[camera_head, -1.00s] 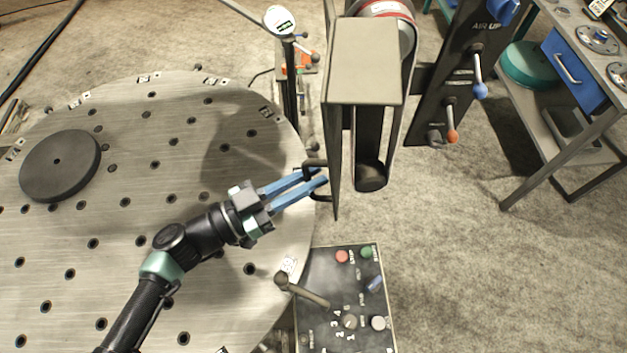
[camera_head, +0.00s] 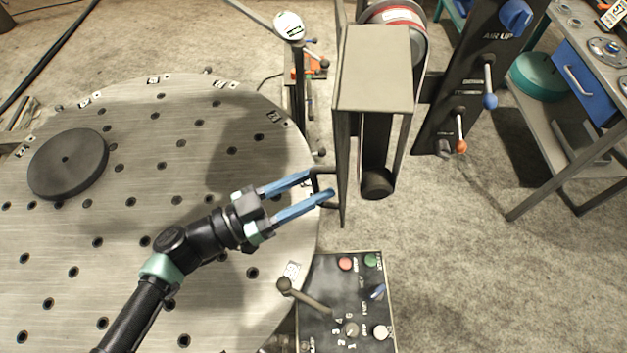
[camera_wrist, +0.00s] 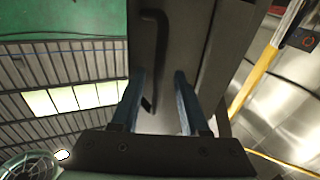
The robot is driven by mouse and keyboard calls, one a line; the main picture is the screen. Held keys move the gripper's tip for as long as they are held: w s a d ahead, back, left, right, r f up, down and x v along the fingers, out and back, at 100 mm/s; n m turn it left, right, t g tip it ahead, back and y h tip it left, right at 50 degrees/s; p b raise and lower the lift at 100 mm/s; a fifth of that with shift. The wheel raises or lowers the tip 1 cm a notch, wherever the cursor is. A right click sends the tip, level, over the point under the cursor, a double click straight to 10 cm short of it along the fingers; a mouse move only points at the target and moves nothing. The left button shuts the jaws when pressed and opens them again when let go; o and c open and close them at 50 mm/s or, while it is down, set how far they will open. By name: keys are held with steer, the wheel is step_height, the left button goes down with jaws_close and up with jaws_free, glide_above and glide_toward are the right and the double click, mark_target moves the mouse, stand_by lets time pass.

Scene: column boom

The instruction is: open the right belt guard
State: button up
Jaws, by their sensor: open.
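The belt guard (camera_head: 374,75) is a grey box-shaped cover with a flat side plate, around a belt and a dark roller. A black bar handle (camera_head: 316,188) stands out from the left face of its plate. In the wrist view, the handle (camera_wrist: 156,50) runs lengthwise on the grey plate (camera_wrist: 195,40). My gripper (camera_head: 319,183) has blue fingers, spread apart, with their tips at the handle. In the wrist view, the handle lies between the fingers (camera_wrist: 159,78), nearer the left one. Contact cannot be told. The guard appears closed against the belt.
A round steel table (camera_head: 215,110) with holes and a black disc (camera_head: 68,163) fills the left. A control box (camera_head: 345,300) with a lever stands below the guard. A dial gauge (camera_head: 289,27) stands behind. A lever column (camera_head: 470,85) is at right.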

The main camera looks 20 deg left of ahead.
steer(key=b+v, duration=0.4)
steer(key=v, duration=0.8)
steer(key=shift+a, duration=0.2)
steer(key=shift+s+d+f, duration=0.1)
